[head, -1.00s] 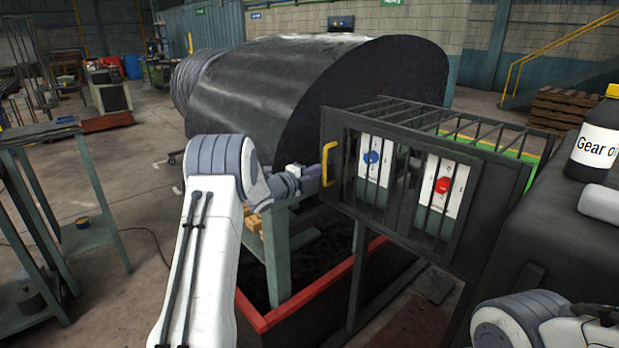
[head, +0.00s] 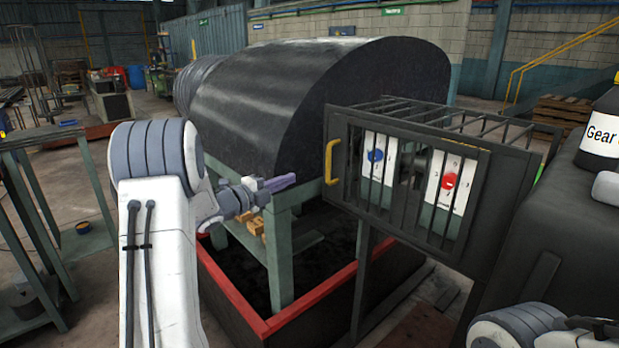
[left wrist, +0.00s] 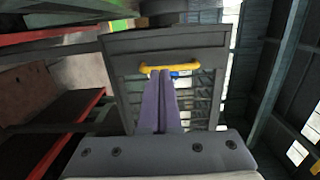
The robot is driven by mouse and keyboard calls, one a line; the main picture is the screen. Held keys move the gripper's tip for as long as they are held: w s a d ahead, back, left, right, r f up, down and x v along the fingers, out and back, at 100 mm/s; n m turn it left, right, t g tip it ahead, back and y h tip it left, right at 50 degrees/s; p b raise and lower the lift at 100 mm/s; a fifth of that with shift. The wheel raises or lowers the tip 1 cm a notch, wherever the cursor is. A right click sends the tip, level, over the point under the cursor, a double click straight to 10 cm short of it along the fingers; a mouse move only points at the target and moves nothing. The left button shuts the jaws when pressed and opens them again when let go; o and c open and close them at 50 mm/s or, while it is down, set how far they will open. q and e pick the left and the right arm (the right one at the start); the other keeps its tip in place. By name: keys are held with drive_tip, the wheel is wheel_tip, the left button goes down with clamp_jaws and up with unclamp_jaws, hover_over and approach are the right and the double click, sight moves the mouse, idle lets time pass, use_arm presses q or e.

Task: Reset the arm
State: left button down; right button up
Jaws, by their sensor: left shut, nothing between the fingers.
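My left gripper (head: 284,182) is shut and empty, with purple fingers, to the left of the cage and clear of it. In the left wrist view its two fingers (left wrist: 163,85) lie together, their tips just below the yellow handle in the picture. The yellow handle (head: 330,162) is on the left edge of the cage's barred door; it also shows in the left wrist view (left wrist: 170,68). Behind the bars of the cage (head: 480,180) are a panel with a blue knob (head: 376,156) and one with a red knob (head: 450,180). My right gripper's fingers are not visible.
The large black drum (head: 300,95) stands behind the cage on a green frame (head: 279,255). A red-rimmed tray (head: 315,290) lies below. A gear oil bottle (head: 603,135) stands on a dark surface at right. A green table (head: 45,190) is at left.

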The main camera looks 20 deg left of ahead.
use_arm(q)
drive_tip(key=w+d+r+n+g+y+p, duration=0.1)
drive_tip(key=d+n+y, duration=0.15)
drive_tip(key=d, duration=0.35)
drive_tip(key=d+r+n+g+y+p, duration=0.1)
drive_tip(key=d+n, duration=0.2)
drive_tip(key=d, duration=0.3)
drive_tip(key=s+d+f+n+g+y+p, duration=0.25)
drive_tip(key=s+d+n+g, duration=0.3)
drive_tip(key=s+d, duration=0.5)
drive_tip(key=s+d+f+n+g, duration=0.1)
drive_tip(key=s+d+g, duration=0.1)
drive_tip(key=s, duration=0.8)
drive_tip(key=s+d+f+n+g+p, duration=0.1)
drive_tip(key=s+d+g, duration=0.2)
drive_tip(key=s, duration=0.7)
drive_tip(key=s+d+f+n+g+p, duration=0.1)
drive_tip(key=s+g, duration=0.3)
drive_tip(key=s, duration=0.7)
drive_tip(key=shift+d+f+n, duration=0.25)
drive_tip(key=shift+d+n, duration=0.35)
drive_tip(key=shift+d, duration=0.3)
